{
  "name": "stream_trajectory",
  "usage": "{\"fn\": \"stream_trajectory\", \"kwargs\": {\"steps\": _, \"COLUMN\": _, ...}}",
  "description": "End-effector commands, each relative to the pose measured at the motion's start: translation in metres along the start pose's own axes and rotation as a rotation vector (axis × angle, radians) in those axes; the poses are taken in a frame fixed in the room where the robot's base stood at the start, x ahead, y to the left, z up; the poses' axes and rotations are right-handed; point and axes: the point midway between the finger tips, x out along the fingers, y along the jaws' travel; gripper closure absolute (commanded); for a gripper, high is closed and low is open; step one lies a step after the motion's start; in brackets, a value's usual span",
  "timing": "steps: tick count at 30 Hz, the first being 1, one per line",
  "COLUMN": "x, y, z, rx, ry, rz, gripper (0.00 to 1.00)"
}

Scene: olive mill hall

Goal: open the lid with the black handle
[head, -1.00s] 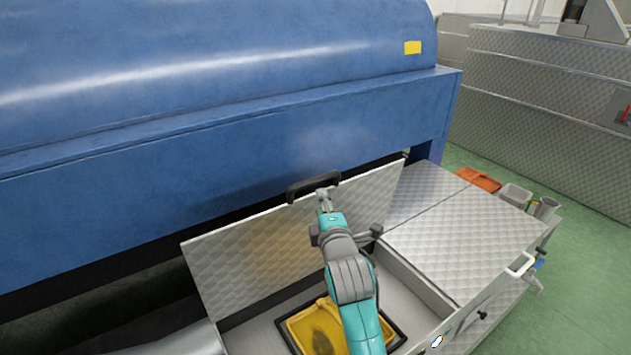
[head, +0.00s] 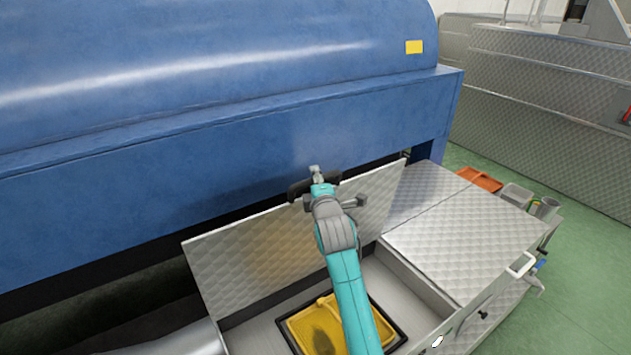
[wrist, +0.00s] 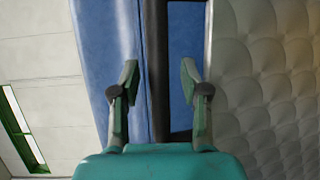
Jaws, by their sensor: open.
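The quilted metal lid (head: 240,257) stands raised and leaning back over its open bin, close to the blue machine. Its black handle (head: 297,190) is on the lid's top edge, partly hidden by my gripper. My gripper (head: 316,172) is open at the handle and reaches slightly above it. In the wrist view, my gripper's fingers (wrist: 155,80) are apart, with the black handle (wrist: 157,60) showing as a dark bar between or beyond them. The lid (wrist: 262,80) fills the right side there. I cannot tell whether a finger touches the handle.
The open bin holds a yellow tray (head: 312,325) in a dark frame. The blue machine (head: 200,170) stands close behind the lid.

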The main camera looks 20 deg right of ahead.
Motion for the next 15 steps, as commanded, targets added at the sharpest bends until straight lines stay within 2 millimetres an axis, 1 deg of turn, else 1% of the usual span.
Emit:
{"fn": "stream_trajectory", "kwargs": {"steps": 6, "x": 0.0003, "y": -0.0001, "z": 0.0000, "rx": 0.000, "ry": 0.000, "rz": 0.000, "gripper": 0.55}}
{"fn": "stream_trajectory", "kwargs": {"steps": 7, "x": 0.0002, "y": -0.0001, "z": 0.0000, "rx": 0.000, "ry": 0.000, "rz": 0.000, "gripper": 0.60}}
{"fn": "stream_trajectory", "kwargs": {"steps": 8, "x": 0.0002, "y": -0.0002, "z": 0.0000, "rx": 0.000, "ry": 0.000, "rz": 0.000, "gripper": 0.67}}
{"fn": "stream_trajectory", "kwargs": {"steps": 9, "x": 0.0002, "y": -0.0002, "z": 0.0000, "rx": 0.000, "ry": 0.000, "rz": 0.000, "gripper": 0.77}}
{"fn": "stream_trajectory", "kwargs": {"steps": 12, "x": 0.0001, "y": -0.0003, "z": 0.0000, "rx": 0.000, "ry": 0.000, "rz": 0.000, "gripper": 1.00}}
{"fn": "stream_trajectory", "kwargs": {"steps": 15, "x": 0.0001, "y": -0.0003, "z": -0.0001, "rx": 0.000, "ry": 0.000, "rz": 0.000, "gripper": 1.00}}
